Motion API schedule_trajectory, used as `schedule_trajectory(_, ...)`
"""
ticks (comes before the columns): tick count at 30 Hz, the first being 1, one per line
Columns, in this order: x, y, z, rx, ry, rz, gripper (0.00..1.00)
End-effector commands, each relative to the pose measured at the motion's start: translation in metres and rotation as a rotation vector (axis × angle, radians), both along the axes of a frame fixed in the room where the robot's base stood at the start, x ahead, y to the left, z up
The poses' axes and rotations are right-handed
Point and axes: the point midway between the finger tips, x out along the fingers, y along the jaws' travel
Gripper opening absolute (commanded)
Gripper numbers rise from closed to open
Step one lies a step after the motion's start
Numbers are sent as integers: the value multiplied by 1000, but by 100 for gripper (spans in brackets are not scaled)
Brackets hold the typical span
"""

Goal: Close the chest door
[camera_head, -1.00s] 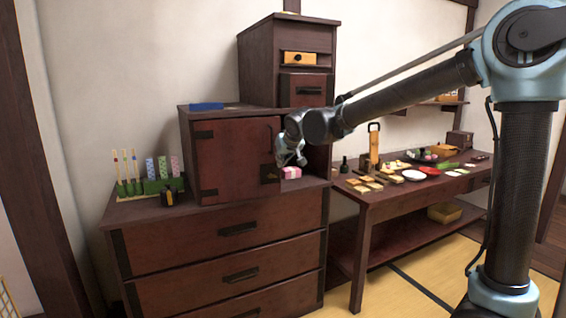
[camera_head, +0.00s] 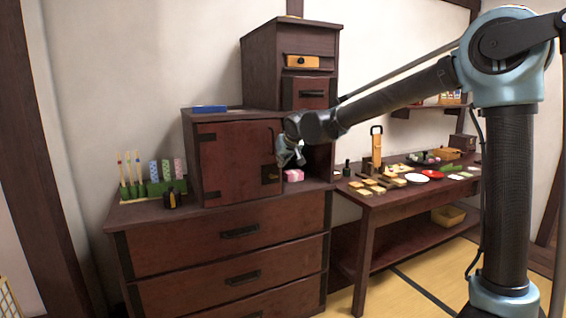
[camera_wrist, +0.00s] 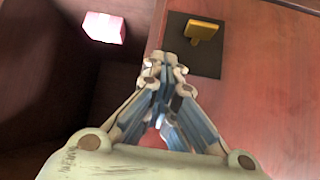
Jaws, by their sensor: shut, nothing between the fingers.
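The chest door (camera_head: 234,163) is a dark red-brown panel with black hinge straps on its left side. It covers the left part of the middle cabinet and shows at the right of the wrist view (camera_wrist: 262,95). A black plate with a gold latch (camera_wrist: 203,32) sits near its free edge. My gripper (camera_head: 287,163) is shut and empty, close to that free edge. In the wrist view its fingertips (camera_wrist: 163,62) overlap the door's edge; I cannot tell whether they touch it. The compartment right of the door is open, with a pink-and-white box (camera_head: 294,175) inside.
A green holder with several sticks and rolls (camera_head: 152,187) stands left of the cabinet on the drawer chest (camera_head: 226,240). A blue box (camera_head: 209,108) lies on top. A low table (camera_head: 366,197) with food and dishes stands to the right.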

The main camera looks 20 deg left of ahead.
Motion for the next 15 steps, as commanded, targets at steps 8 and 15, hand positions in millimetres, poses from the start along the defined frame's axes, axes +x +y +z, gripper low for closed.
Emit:
schedule_trajectory(8, -8, -23, 2, 3, -4, -4, 0)
schedule_trajectory(15, -26, -48, 18, 2, -1, -4, 0)
